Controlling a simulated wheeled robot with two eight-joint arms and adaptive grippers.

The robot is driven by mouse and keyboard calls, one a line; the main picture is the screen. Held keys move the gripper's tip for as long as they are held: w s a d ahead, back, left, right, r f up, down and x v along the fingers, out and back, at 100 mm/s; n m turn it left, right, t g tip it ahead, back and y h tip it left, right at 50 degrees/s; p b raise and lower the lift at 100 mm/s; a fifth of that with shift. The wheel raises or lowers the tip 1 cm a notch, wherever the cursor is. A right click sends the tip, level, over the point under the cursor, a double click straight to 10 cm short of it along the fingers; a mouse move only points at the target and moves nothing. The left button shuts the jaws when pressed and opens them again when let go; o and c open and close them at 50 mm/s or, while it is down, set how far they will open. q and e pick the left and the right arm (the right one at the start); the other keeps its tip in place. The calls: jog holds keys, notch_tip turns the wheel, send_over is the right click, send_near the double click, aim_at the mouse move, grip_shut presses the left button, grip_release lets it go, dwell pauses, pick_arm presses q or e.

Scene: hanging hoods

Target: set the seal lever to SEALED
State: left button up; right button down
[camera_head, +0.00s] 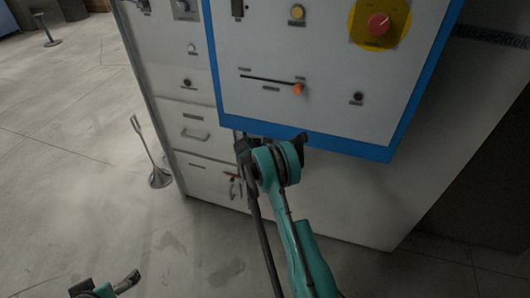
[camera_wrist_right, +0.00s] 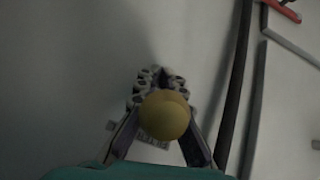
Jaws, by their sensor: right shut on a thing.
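In the right wrist view, a round yellow knob (camera_wrist_right: 165,115) sits between the fingers of my right gripper (camera_wrist_right: 160,85), which is shut on it. I take this knob to be the seal lever's; its shaft and SEALED mark cannot be made out. In the head view, my right gripper (camera_head: 245,150) is at the cabinet front, just under the blue-framed panel's lower edge; its wrist hides the knob. My left gripper (camera_head: 128,284) shows only partly at the bottom left, away from the cabinet; its opening is unclear.
The blue-framed panel (camera_head: 325,125) bears a slider with an orange knob (camera_head: 298,88), a yellow button (camera_head: 297,12) and a red button (camera_head: 378,24). A red handle (camera_head: 232,176) is low on the cabinet.

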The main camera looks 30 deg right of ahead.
jog(key=shift+r, duration=0.15)
dwell(0.6)
jog(key=c, duration=1.6)
grip_release()
jog(key=shift+a+r, duration=0.1)
jog(key=shift+r, duration=0.05)
jog(key=v, duration=1.1)
jog(key=shift+s+a+r, duration=0.15)
jog(key=shift+s+a, duration=0.15)
jog(key=shift+a, duration=0.05)
